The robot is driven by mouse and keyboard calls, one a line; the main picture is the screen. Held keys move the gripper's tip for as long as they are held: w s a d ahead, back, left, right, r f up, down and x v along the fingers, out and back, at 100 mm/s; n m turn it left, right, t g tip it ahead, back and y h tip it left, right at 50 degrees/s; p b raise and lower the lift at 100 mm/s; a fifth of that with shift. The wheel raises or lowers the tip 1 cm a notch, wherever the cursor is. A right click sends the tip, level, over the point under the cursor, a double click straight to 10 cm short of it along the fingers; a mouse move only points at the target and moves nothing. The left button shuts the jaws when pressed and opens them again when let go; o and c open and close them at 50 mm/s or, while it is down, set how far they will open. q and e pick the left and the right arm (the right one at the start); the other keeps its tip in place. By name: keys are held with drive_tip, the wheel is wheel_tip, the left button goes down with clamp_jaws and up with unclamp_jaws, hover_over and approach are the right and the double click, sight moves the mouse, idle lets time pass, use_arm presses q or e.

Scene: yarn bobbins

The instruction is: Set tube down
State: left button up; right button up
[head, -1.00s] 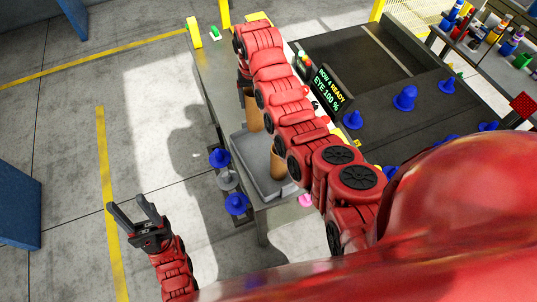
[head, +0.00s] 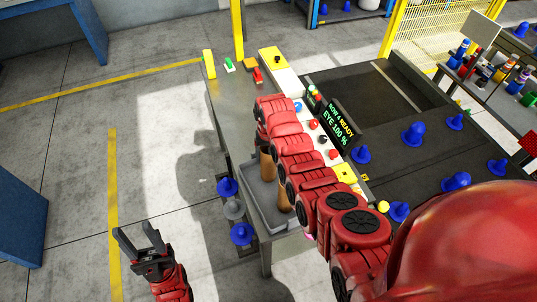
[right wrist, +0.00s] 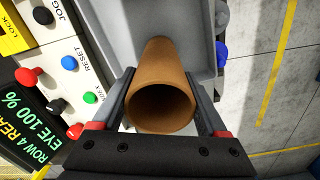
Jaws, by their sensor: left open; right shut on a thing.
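A brown tube (right wrist: 163,70) is between the fingers of my right gripper (right wrist: 161,78) in the right wrist view, its open end facing the camera. The gripper is shut on it. The tube's far end is over the grey tray (right wrist: 208,30); I cannot tell whether it touches the tray floor. In the head view this tube (head: 268,166) shows upright at the tray (head: 262,212), with my right arm hiding most of the gripper. A second brown tube (head: 285,198) is in the tray, partly behind my arm. My left gripper (head: 136,232) is open and empty over the floor.
A control panel with buttons (head: 314,125) and a display (head: 338,122) stands right of the tray. Blue cones (head: 413,133) sit on the dark machine bed. More blue cones (head: 241,233) are at the table's left side. The floor at left is clear.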

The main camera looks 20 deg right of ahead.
drive_tip(key=shift+f, duration=0.2)
drive_tip(key=shift+f, duration=0.25)
drive_tip(key=o, duration=1.3)
drive_tip(key=shift+r, duration=0.1)
